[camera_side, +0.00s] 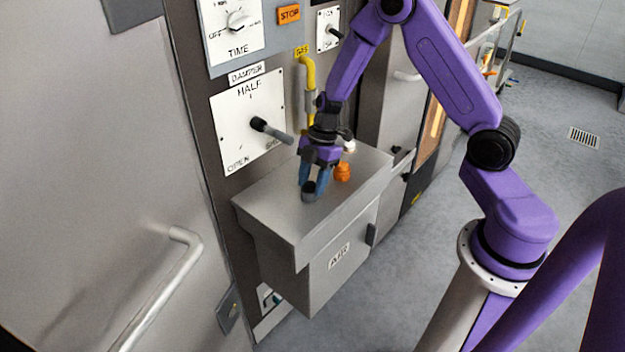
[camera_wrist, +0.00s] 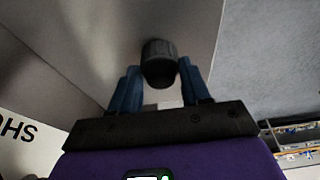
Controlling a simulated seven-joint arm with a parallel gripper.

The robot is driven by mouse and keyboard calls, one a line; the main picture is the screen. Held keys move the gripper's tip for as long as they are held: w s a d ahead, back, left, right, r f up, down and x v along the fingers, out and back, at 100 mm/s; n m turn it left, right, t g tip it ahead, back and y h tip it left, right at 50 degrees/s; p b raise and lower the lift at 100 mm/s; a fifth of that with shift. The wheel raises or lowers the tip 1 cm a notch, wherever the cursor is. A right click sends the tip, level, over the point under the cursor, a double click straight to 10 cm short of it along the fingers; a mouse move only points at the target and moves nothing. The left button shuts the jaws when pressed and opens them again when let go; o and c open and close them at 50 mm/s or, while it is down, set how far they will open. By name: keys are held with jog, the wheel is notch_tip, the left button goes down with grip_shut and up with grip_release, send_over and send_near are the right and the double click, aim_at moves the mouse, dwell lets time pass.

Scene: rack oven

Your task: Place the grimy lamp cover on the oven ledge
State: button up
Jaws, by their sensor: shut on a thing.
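The lamp cover is a small dark grey, blackened cup-like piece, seen in the side view (camera_side: 309,192) and in the wrist view (camera_wrist: 160,62). My gripper (camera_side: 312,183) points down with its blue fingers shut on the cover, one finger on each side; the fingers also show in the wrist view (camera_wrist: 159,82). The oven ledge (camera_side: 290,220) is the flat grey top of the box jutting from the oven front. The cover is over the ledge's top, left of the orange piece. I cannot tell whether its underside touches the ledge.
An orange knob-like piece (camera_side: 342,172) and a small white-topped piece (camera_side: 349,146) stand close to the right of my gripper. The damper lever (camera_side: 272,130) sticks out from its panel at the left. A yellow gas pipe (camera_side: 309,75) runs behind. The ledge's front left is bare.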

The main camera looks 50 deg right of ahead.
jog(key=shift+f, duration=0.1)
jog(key=o, duration=1.2)
jog(key=v, duration=1.2)
jog(key=s+a+r+m+g+h, duration=0.1)
jog(key=s+a+r, duration=0.1)
jog(key=s+a, duration=0.4)
jog(key=s+a+r+m+h, duration=0.1)
jog(key=s+a+r, duration=0.25)
jog(key=s, duration=0.45)
jog(key=shift+s+d+r+m+t+h, duration=0.2)
jog(key=shift+s+m, duration=0.35)
jog(key=shift+s, duration=1.8)
jog(key=shift+s+d+r+m+t+h, duration=0.15)
jog(key=shift+s+m, duration=0.45)
jog(key=shift+s, duration=1.8)
jog(key=shift+s+d+r+m+t+h, duration=0.2)
jog(key=shift+s+m, duration=0.35)
jog(key=shift+s, duration=1.8)
